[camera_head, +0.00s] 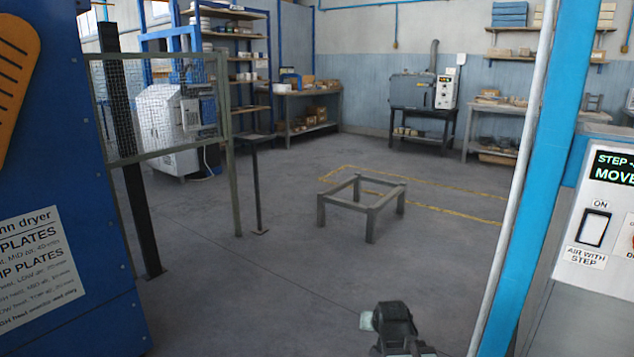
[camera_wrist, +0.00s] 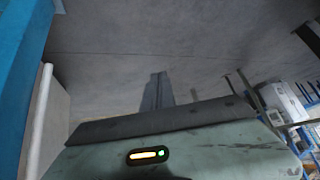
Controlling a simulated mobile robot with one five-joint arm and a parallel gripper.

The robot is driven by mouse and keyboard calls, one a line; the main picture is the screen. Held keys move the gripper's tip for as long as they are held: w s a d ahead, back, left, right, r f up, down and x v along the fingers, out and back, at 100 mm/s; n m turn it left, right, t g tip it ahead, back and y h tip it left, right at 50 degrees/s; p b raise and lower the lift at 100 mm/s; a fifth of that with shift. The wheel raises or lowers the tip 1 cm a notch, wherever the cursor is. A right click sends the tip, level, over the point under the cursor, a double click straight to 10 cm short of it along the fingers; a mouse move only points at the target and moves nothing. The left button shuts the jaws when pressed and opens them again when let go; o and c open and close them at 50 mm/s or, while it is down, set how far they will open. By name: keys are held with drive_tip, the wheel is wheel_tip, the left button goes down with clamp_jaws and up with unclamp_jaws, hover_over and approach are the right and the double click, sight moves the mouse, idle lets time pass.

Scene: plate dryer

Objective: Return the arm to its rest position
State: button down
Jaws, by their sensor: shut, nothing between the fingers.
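My gripper (camera_wrist: 157,84) shows in the wrist view as two narrow grey fingers side by side beyond the grey-green housing with a small lit strip. The fingers are together, with nothing seen between them. Bare floor lies beyond the fingertips. In the head view, a dark part of my arm with a pale pad shows low at the bottom edge, right of centre. The rest of my arm is out of that view.
A blue dryer panel (camera_head: 60,180) stands close at left, a blue post (camera_head: 545,180) and control box (camera_head: 600,225) at right. A low metal frame (camera_head: 370,208) stands ahead, and a mesh guard (camera_head: 155,105) at left. The floor between is clear.

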drive_tip(key=s+f+n+g, duration=0.1)
drive_tip(key=s+f+g, duration=0.25)
drive_tip(key=s, duration=0.35)
drive_tip(key=s+f+n+g, duration=0.15)
drive_tip(key=s+g, duration=0.25)
drive_tip(key=s, duration=0.4)
wheel_tip(320, 180, up, 38)
drive_tip(key=p, duration=3.8)
drive_tip(key=shift+a+f+m, duration=0.15)
drive_tip(key=shift+a+m, duration=0.1)
drive_tip(key=shift+m, duration=0.1)
drive_tip(key=shift+s, duration=0.1)
